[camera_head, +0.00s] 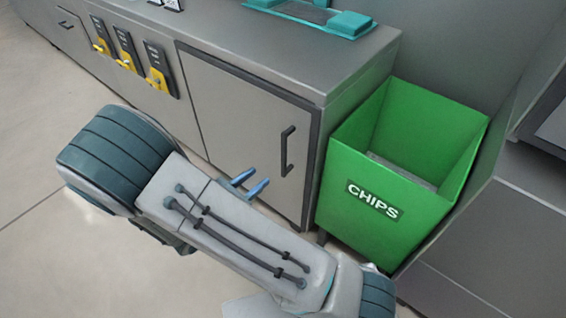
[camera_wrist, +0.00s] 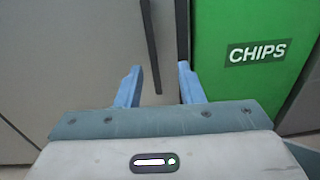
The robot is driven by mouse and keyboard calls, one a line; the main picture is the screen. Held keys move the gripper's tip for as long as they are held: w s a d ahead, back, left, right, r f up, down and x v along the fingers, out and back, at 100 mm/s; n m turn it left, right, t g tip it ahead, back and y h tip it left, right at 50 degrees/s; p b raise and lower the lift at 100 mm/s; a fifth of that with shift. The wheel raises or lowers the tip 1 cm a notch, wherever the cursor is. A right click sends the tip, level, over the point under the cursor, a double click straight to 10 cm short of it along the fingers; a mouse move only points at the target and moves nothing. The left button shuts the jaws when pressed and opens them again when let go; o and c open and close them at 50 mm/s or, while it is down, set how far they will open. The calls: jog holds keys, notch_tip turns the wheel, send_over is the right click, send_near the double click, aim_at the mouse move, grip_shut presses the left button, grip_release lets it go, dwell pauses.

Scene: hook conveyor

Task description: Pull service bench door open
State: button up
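The service bench door (camera_head: 240,125) is a grey panel that looks shut, with a dark vertical bar handle (camera_head: 287,150) near its right edge. In the wrist view the handle (camera_wrist: 151,45) runs down between the lines of my two fingers, nearer the left one. My gripper (camera_head: 251,184) is in front of the door, below and left of the handle in the head view. Its blue fingers (camera_wrist: 157,82) are apart with nothing between them. The gap from fingertips to handle is hard to judge; no contact shows. My arm covers the floor in front of the door.
A green bin marked CHIPS (camera_head: 379,226) stands right beside the door; it also fills the right of the wrist view (camera_wrist: 240,75). Several yellow-handled switches (camera_head: 158,80) are on the bench front to the left. Open floor (camera_head: 40,180) lies at the left.

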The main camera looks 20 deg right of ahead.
aim_at(282, 153)
jog(key=shift+n+t, duration=0.5)
jog(key=b+x, duration=0.1)
jog(key=x, duration=0.3)
jog(key=b+x, duration=0.1)
jog(key=x, duration=0.3)
jog(key=f+b+x, duration=0.1)
jog(key=x, duration=0.4)
jog(key=shift+w+a+f+b, duration=0.1)
jog(key=shift+w+a+b, duration=0.05)
jog(key=shift+w+b, duration=0.2)
jog(key=shift+c, duration=0.3)
grip_shut()
jog(key=shift+a, duration=0.2)
